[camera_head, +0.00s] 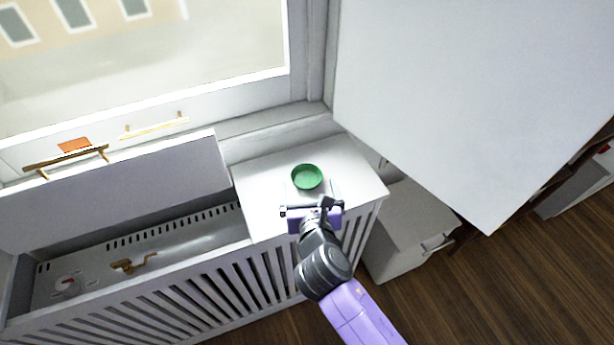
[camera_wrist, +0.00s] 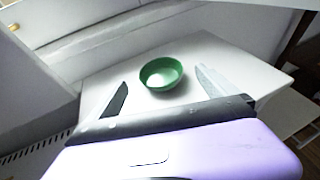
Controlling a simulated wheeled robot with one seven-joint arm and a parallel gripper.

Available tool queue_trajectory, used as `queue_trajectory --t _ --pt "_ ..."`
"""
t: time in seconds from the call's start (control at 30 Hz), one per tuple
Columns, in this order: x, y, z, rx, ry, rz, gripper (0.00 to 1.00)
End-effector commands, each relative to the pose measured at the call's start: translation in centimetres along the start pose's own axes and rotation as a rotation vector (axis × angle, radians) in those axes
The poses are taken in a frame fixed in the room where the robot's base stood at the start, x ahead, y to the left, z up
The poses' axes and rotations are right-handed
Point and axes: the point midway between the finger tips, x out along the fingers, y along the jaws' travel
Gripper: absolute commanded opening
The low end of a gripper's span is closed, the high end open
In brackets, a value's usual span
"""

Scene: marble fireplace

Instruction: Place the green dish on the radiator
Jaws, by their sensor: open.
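The green dish (camera_head: 307,176) is a small round bowl, upright on the white top at the right end of the radiator cover (camera_head: 262,186). In the wrist view the dish (camera_wrist: 162,74) lies ahead of my gripper, roughly between the lines of its two fingers. My gripper (camera_head: 311,205) is open and empty, just on the near side of the dish; its fingers also show in the wrist view (camera_wrist: 160,95). The radiator (camera_head: 165,245) shows inside the open left part of the cover, with a slotted metal top. Its lower parts are hidden by the slatted front.
A raised white lid panel (camera_head: 120,190) stands behind the opening. A brown object (camera_head: 132,264) and a reddish one (camera_head: 68,284) lie in the opening. A large white panel (camera_head: 470,90) overhangs at right.

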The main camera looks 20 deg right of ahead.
Motion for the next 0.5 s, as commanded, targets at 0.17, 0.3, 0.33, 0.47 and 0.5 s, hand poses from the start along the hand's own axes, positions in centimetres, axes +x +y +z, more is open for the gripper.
queue_trajectory --t 0.17,0.3,0.33,0.47,0.5 --pt "-3.3 0.1 0.0 -0.001 0.001 0.002 0.97" --pt "-4.8 0.1 0.0 -0.001 0.0 0.001 0.97" --pt "-5.0 0.0 0.0 -0.001 0.001 0.0 0.97" --pt "-5.4 0.0 0.0 0.001 0.0 0.0 0.97" --pt "-5.4 0.0 0.0 0.001 0.0 0.0 0.97"
